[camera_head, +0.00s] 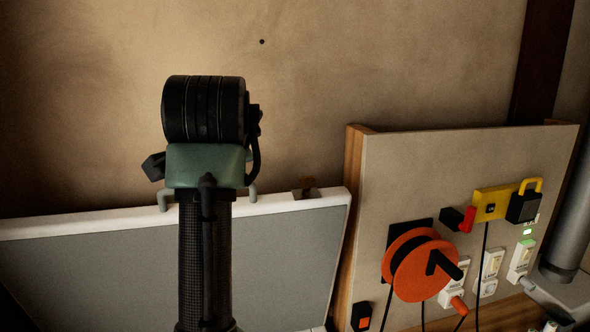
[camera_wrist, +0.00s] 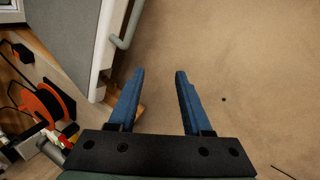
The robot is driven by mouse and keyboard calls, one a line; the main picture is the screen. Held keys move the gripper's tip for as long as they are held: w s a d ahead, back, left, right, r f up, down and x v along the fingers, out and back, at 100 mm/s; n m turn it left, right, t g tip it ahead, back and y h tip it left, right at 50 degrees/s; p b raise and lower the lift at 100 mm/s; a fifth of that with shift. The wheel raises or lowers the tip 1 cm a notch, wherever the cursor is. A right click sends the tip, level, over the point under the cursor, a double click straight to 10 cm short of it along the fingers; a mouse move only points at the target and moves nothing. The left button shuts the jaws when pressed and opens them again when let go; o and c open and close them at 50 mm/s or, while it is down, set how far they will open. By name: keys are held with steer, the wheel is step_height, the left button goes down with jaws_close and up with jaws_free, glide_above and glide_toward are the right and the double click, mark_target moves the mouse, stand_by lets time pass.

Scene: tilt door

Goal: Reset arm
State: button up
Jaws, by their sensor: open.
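My gripper (camera_wrist: 160,74) shows two blue fingers in the wrist view. They are spread apart with nothing between them, over a plain tan surface. A grey door panel (camera_head: 95,265) with a white rim stands low at the left in the head view. It also shows at the upper left of the wrist view (camera_wrist: 65,30), left of the fingers and apart from them. A grey bar handle (camera_wrist: 129,28) sits on its white edge. In the head view my arm stands in front of the panel and hides part of it, and the fingers cannot be seen.
Right of the door is a wood-edged board (camera_head: 375,175) with an orange cable reel (camera_head: 413,268), a yellow box (camera_head: 490,204), a black padlock (camera_head: 523,206) and several white switches. A grey pipe (camera_head: 572,215) runs at the far right. The tan wall (camera_head: 400,60) is bare.

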steer(key=s+d+r+n+t+b, duration=0.1)
steer(key=s+d+r+n+t, duration=0.2)
steer(key=s, duration=0.5)
steer(key=s+d+r+n+t+h+b, duration=0.1)
steer(key=s+d+r+n+t, duration=0.3)
steer(key=s, duration=0.5)
steer(key=s+d+r+n+t+h+b, duration=0.1)
steer(key=s+d+r+n+t, duration=0.3)
steer(key=s+t, duration=0.3)
steer(key=shift+s+d+n, duration=0.25)
steer(key=shift+s+n, duration=0.05)
steer(key=shift+s, duration=0.5)
steer(key=shift+r, duration=0.1)
